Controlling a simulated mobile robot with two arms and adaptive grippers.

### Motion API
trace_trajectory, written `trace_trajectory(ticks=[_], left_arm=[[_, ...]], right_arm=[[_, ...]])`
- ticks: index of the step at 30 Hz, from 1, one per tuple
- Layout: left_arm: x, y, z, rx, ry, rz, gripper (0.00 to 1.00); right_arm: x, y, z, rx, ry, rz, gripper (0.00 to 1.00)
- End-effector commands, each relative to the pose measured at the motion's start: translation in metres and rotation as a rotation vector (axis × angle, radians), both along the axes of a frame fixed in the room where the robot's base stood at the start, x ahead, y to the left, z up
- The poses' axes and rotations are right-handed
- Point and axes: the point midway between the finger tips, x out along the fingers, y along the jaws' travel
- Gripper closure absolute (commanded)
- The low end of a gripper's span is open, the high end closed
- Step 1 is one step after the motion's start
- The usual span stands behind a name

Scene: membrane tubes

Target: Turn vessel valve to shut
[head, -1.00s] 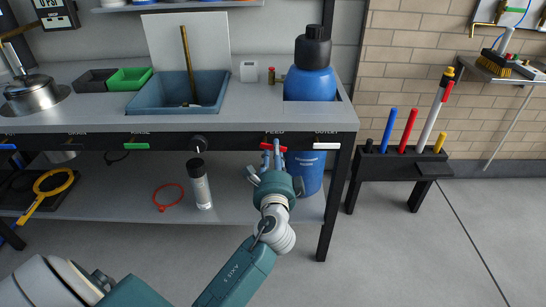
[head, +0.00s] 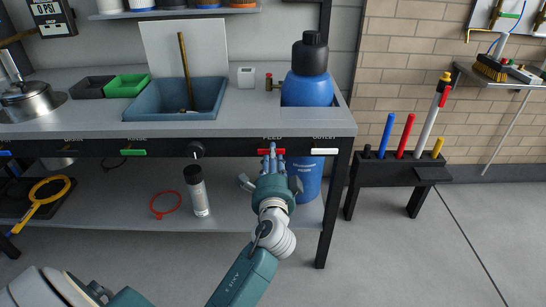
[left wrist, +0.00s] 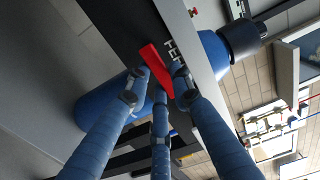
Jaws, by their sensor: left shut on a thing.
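A red bar handle (head: 271,151) sits on the dark front rail of the bench under the label FEED. My left gripper (head: 272,160) reaches up to it from below, and its fingers cover part of the handle. In the left wrist view the red handle (left wrist: 157,65) lies between the blue-grey fingers of my left gripper (left wrist: 158,92), which are shut on it. The handle looks about level along the rail in the head view. A small brass valve with a red top (head: 269,81) stands on the bench beside the blue vessel (head: 308,88). My right gripper is not in view.
The rail also carries a green handle (head: 133,153), a white handle (head: 325,151) and a black knob (head: 196,150). A blue container (head: 308,178) stands behind my gripper. A bottle (head: 198,192) and a red ring (head: 166,204) are on the lower shelf.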

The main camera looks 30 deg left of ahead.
Motion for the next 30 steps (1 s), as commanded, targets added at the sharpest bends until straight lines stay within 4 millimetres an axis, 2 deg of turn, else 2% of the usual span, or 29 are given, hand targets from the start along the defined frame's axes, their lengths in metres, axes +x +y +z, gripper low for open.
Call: trace_trajectory(ticks=[1,3,14,17,30], left_arm=[[0.0,0.001,-0.001,-0.004,0.0,0.002,0.72],[0.0,0.0,-0.001,-0.003,0.001,0.002,0.58],[-0.003,-0.002,-0.001,-0.001,0.001,0.0,0.58],[-0.013,-0.008,-0.001,-0.002,0.003,-0.001,0.58],[-0.087,-0.052,-0.002,-0.003,0.004,0.002,0.58]], right_arm=[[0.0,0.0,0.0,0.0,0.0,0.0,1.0],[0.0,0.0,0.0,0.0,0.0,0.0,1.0],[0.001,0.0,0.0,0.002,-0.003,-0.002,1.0],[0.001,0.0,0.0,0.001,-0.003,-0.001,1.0],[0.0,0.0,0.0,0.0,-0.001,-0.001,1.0]])
